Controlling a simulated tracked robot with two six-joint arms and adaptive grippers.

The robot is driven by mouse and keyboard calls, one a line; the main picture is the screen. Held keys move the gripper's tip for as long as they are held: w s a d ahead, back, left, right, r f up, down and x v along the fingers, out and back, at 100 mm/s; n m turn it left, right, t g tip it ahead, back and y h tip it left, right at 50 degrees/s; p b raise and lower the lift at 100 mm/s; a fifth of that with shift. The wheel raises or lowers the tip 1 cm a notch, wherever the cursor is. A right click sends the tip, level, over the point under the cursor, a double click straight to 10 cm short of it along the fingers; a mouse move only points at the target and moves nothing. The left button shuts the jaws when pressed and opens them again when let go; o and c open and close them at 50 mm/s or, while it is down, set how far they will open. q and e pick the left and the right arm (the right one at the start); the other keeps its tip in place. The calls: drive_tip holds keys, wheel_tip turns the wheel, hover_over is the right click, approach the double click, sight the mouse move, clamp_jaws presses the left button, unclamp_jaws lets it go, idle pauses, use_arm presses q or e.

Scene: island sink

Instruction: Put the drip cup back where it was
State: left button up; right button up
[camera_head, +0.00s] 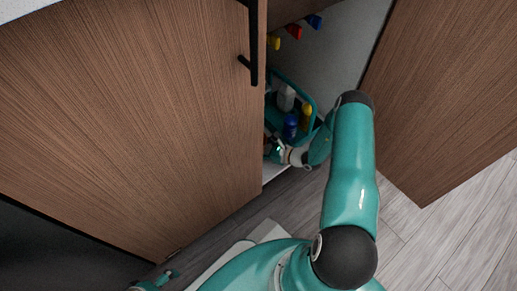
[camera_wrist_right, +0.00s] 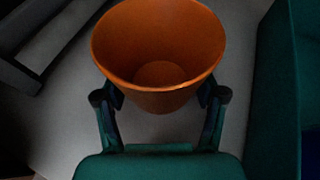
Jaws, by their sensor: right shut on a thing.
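The drip cup (camera_wrist_right: 160,88) is an orange, round, open-topped cup, and its inside looks empty in the right wrist view. My right gripper (camera_wrist_right: 160,100) is shut on it, with one finger on each side of the cup. In the head view my right gripper (camera_head: 274,150) reaches into the open cabinet low down, partly hidden by the left door. The cup cannot be made out there. A small teal part at the bottom edge looks like my left gripper (camera_head: 158,281), outside the cabinet; its jaws are not clear.
A teal caddy (camera_head: 312,113) with bottles, one of them blue (camera_head: 290,127), stands in the cabinet beyond my right gripper. The left door (camera_head: 140,110) and right door (camera_head: 445,90) flank the opening. Red, yellow and blue valve handles (camera_head: 293,31) sit higher up inside.

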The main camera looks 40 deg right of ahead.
drive_tip(key=o, duration=0.9)
drive_tip(key=shift+c, duration=0.2)
drive_tip(key=shift+s+d+r, duration=0.1)
drive_tip(key=shift+s+r, duration=0.05)
drive_tip(key=shift+r, duration=0.05)
drive_tip(key=p+v, duration=0.3)
drive_tip(key=v, duration=0.3)
drive_tip(key=shift+s+d+r, duration=0.1)
drive_tip(key=shift+s+r, duration=0.05)
drive_tip(key=shift+s, duration=0.45)
drive_tip(key=shift+d, duration=0.1)
